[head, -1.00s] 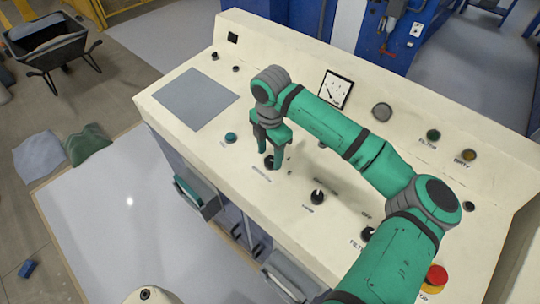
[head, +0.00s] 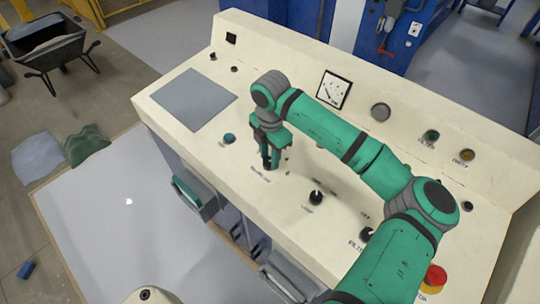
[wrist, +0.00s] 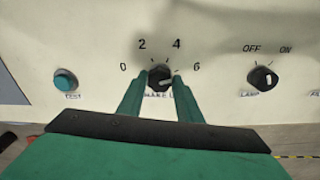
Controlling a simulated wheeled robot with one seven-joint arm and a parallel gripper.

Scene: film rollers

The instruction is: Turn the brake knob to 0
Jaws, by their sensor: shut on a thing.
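The brake knob (wrist: 159,77) is a small black dial on the cream console panel. The numbers 0, 2, 4 and 6 run around it, with 0 at left and 6 at right. A pale mark shows on its face toward the right, but its exact reading is unclear. My green gripper (wrist: 160,84) has one finger on each side of the knob and is shut on it. In the head view my gripper (head: 271,164) reaches down to the panel and mostly hides the knob. The label below the knob is partly covered by the fingers.
A teal test button (wrist: 65,80) is left of the knob. The lamp switch (wrist: 263,79) is to its right. A gauge (head: 333,90) stands behind on the console, and a red stop button (head: 436,276) is near my arm. A grey plate (head: 195,98) lies at left.

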